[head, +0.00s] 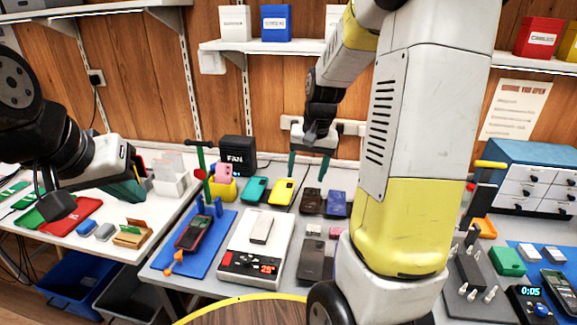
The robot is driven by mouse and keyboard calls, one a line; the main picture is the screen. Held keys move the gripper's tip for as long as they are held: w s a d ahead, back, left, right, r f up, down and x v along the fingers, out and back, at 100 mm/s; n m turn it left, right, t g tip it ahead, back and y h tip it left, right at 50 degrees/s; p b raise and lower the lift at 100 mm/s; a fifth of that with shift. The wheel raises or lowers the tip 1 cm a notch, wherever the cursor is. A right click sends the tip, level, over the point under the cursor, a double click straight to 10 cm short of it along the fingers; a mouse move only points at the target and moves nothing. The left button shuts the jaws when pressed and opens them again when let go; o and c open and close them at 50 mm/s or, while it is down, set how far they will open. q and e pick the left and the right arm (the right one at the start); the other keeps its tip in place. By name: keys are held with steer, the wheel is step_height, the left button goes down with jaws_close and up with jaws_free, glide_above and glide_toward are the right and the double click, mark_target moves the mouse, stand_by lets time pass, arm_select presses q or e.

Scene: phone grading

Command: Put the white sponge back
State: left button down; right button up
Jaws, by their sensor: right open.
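I cannot pick out the white sponge with certainty. A pale slab (261,229) lies on the white scale (246,262), but I cannot tell whether it is a sponge or a phone.
A blue mat (214,257) with a phone and tools lies left of the scale. A black FAN box (237,153) stands at the back. A drawer cabinet (526,184) is at the right. My right arm hides the table's middle right.

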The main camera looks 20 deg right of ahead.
steer(key=s+a+r+n+t, duration=0.2)
steer(key=s+r, duration=0.4)
steer(key=s, duration=0.3)
steer(key=s+a+r+n+t+y, duration=0.1)
steer(key=s+a+r+n+t, duration=0.1)
steer(key=s+a+r, duration=0.3)
steer(key=s+r, duration=0.2)
steer(key=s, duration=0.2)
steer(key=shift+s+a, duration=0.25)
steer(key=shift+a, duration=0.05)
